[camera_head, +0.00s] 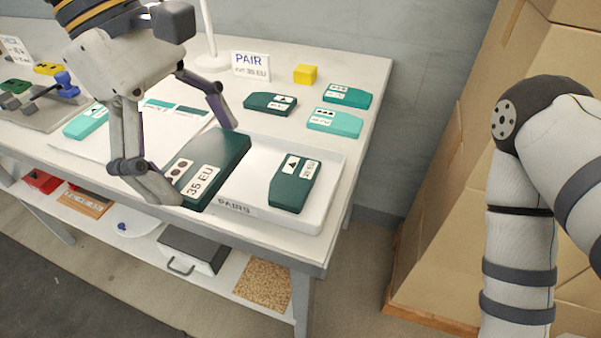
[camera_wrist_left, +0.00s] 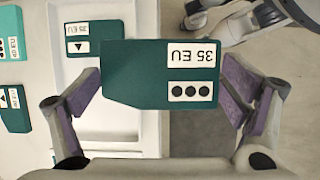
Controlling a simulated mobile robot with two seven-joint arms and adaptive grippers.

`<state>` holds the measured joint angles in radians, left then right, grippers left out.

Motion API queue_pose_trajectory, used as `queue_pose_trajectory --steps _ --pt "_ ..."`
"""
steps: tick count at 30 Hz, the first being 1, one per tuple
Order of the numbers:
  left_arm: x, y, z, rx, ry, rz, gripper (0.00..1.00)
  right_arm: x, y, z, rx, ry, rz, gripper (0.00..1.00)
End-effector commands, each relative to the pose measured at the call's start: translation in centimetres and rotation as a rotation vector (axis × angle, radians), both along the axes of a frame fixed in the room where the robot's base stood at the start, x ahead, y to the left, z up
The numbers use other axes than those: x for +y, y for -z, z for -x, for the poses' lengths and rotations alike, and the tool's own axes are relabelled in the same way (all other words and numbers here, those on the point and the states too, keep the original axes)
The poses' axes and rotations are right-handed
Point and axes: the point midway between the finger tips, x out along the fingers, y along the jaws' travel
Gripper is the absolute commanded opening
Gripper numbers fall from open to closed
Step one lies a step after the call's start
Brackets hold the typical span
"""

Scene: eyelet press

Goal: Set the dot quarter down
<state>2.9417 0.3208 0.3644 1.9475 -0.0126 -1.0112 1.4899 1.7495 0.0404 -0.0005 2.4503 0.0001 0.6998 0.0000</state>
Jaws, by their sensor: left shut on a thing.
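The dot quarter (camera_head: 220,160), a dark green block with a three-dot label and a "35 EU" label, is in my left gripper (camera_head: 204,160). In the left wrist view the quarter (camera_wrist_left: 150,75) sits between the two purple-padded fingers (camera_wrist_left: 160,92), labels facing the camera. It is over the left part of the white tray (camera_head: 325,185) marked "PAIRS". I cannot tell whether it touches the tray floor. A dark green triangle quarter (camera_head: 295,182), also labelled "35 EU", lies at the tray's right and shows in the left wrist view (camera_wrist_left: 92,40). My right gripper is not visible.
A "PAIR" sign (camera_head: 250,66) and a yellow cube (camera_head: 305,74) stand farther back. Cardboard boxes (camera_head: 450,200) stand right of the table.

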Motion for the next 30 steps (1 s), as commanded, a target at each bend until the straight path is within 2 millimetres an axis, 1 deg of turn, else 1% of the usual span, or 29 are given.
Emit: queue_pose_trajectory --steps 2,4,8,11,12,15,23,27,30 --pt "0.1 0.2 -0.5 0.005 -0.013 -0.003 0.65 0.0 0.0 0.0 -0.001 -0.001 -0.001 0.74" --pt "0.4 0.8 -2.0 0.007 -0.018 -0.002 0.65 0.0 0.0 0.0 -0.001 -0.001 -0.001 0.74" --pt "1.3 2.8 -6.1 0.009 -0.017 -0.001 0.65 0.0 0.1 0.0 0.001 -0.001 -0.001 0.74" --pt "2.0 4.6 -9.3 0.012 -0.017 -0.002 0.65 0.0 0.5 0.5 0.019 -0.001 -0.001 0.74" --pt "2.2 6.0 -10.1 0.02 -0.015 -0.002 0.65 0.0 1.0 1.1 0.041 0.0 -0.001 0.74" --pt "2.5 8.2 -11.7 0.021 -0.013 -0.002 0.65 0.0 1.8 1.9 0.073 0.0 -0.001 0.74" --pt "3.0 10.4 -13.8 0.011 -0.014 -0.003 0.65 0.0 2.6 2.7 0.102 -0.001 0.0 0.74" --pt "3.0 12.8 -13.7 0.009 -0.011 -0.003 0.65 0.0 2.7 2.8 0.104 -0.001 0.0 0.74" --pt "3.0 13.0 -13.8 0.003 -0.011 -0.003 0.65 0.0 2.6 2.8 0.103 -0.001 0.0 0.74"
